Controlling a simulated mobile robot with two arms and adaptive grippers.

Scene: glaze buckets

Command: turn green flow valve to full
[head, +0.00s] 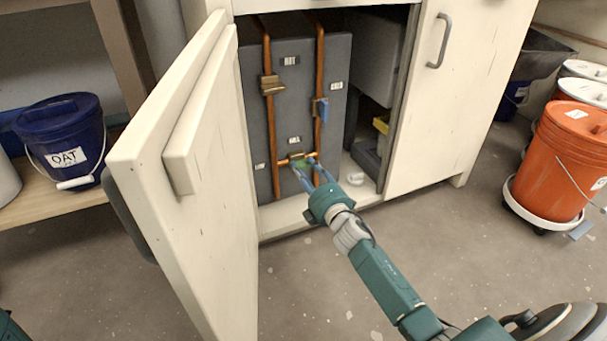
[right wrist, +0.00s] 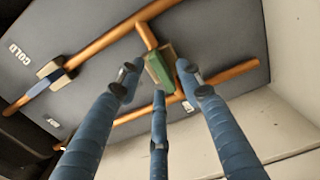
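The green valve (head: 300,161) sits on the short copper cross pipe low between two upright copper pipes, inside the open cabinet. In the right wrist view its green handle (right wrist: 158,69) shows just beyond the fingertips, with a fingertip covering part of it. My right gripper (head: 304,167) reaches into the cabinet at the valve. In the right wrist view its three blue fingers (right wrist: 159,82) are spread apart, on either side of and below the handle. I cannot tell whether any finger touches it. My left gripper is not in view.
A blue-handled valve (head: 323,109) is on the right pipe and a brass-coloured one (head: 271,85) on the left pipe. The open cabinet door (head: 190,190) stands left of my arm. An orange bucket (head: 565,160) stands at right, a blue OAT bucket (head: 60,135) at left.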

